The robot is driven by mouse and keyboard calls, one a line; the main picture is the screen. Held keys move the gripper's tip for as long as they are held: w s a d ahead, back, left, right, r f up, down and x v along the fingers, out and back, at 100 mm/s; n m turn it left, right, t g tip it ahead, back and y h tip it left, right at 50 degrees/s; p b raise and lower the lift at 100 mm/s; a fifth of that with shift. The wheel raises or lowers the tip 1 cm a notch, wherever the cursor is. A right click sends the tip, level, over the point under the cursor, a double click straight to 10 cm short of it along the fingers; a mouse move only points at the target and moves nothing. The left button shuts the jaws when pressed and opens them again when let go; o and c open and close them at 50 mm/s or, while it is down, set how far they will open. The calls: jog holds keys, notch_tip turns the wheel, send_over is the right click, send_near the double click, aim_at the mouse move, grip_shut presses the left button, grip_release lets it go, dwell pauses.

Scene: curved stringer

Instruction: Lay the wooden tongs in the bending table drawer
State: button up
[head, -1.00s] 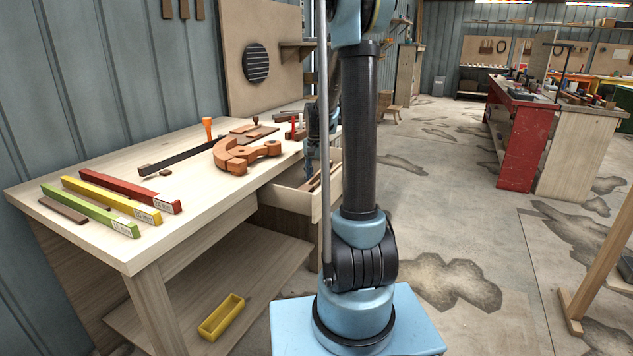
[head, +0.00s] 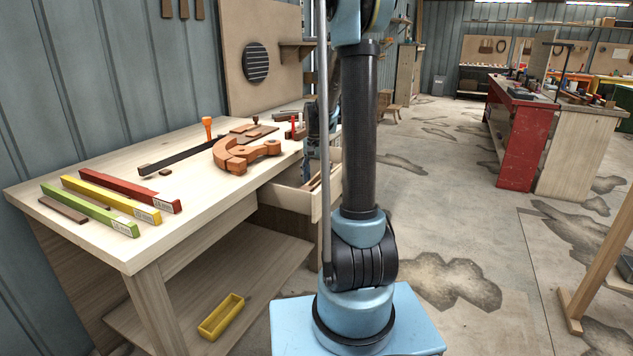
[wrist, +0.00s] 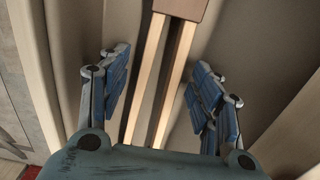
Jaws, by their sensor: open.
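The wooden tongs (wrist: 151,80) show in the wrist view as two pale strips joined by a brown block at the top. They appear to lie in the open bending table drawer (head: 286,199), whose pale wall also shows in the wrist view (wrist: 62,50). My gripper (wrist: 158,86) is open, with one blue finger on each side of the tongs and a visible gap to each strip. In the head view, my arm's dark column hides part of the gripper and drawer.
The bending table (head: 190,228) holds a curved orange wooden piece (head: 243,153), a dark strip (head: 190,155), and red (head: 125,191), yellow (head: 110,200) and green (head: 90,210) bars. A yellow tray (head: 221,316) sits on the lower shelf.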

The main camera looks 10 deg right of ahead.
notch_tip(320, 180, up, 11)
jog(key=s+n+t, duration=0.1)
jog(key=s+n, duration=0.3)
jog(key=s, duration=1.6)
jog(key=s+f+n+t, duration=0.1)
jog(key=s+f+n, duration=0.2)
jog(key=s+f, duration=0.8)
jog(key=s, duration=0.3)
jog(key=shift+s+a, duration=0.15)
jog(key=shift+s, duration=0.05)
